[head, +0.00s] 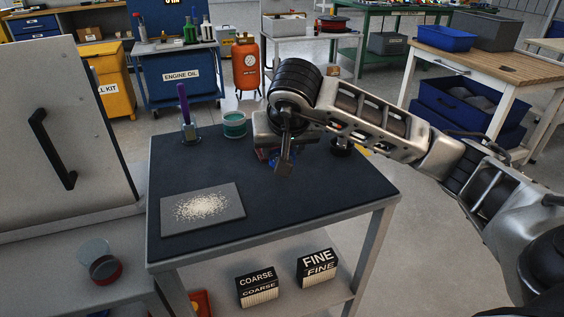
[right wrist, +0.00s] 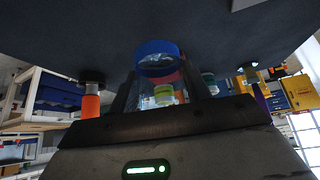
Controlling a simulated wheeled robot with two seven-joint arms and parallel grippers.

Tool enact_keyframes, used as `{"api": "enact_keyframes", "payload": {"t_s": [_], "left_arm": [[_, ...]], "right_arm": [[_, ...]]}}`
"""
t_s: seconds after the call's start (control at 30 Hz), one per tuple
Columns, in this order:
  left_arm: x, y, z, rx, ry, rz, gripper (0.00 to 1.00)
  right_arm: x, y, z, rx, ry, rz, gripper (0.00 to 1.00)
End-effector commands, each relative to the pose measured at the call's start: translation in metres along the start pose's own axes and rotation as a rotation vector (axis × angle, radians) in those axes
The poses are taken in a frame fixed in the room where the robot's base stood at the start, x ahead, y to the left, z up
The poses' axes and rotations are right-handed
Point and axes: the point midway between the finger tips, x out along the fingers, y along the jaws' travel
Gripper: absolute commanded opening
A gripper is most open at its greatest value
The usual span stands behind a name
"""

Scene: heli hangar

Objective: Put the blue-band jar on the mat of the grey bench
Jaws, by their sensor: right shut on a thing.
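The grey bench (head: 270,244) has a dark mat (head: 290,212) over its top. My right gripper (head: 284,168) is low over the back middle of the mat, pointing down. It is shut on the blue-band jar, which is mostly hidden behind the gripper in the head view, with only a bit of blue showing. In the right wrist view, the clear blue-band jar (right wrist: 158,50) sits between the fingers, its blue band close to the dark surface. I cannot tell whether it touches the mat. My left gripper is not in view.
A grey plate with pale grains (head: 178,215) lies at the mat's front left. A purple-handled tool (head: 184,104) and a teal jar (head: 235,125) stand at the back left. A clear jar with red (head: 104,266) stands on the left surface. The mat's front right is clear.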

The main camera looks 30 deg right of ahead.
Motion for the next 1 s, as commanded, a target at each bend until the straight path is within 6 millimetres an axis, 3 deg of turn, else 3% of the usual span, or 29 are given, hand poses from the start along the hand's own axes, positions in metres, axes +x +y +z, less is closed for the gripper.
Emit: {"api": "enact_keyframes", "payload": {"t_s": [0.23, 0.7, 0.73, 0.8, 1.0], "left_arm": [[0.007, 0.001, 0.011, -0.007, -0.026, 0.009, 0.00], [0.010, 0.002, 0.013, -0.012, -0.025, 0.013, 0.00], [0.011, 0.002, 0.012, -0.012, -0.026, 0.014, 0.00], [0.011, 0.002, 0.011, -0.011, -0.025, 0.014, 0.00], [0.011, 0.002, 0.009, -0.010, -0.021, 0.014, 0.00]], "right_arm": [[0.031, -0.001, 0.015, -0.001, -0.004, 0.000, 0.20], [0.036, -0.001, 0.018, 0.000, 0.000, 0.000, 0.20], [0.036, -0.001, 0.018, 0.000, -0.001, 0.000, 0.51], [0.035, -0.001, 0.018, 0.000, -0.002, 0.000, 0.70], [0.035, -0.001, 0.018, 0.000, -0.002, 0.000, 0.70]]}}
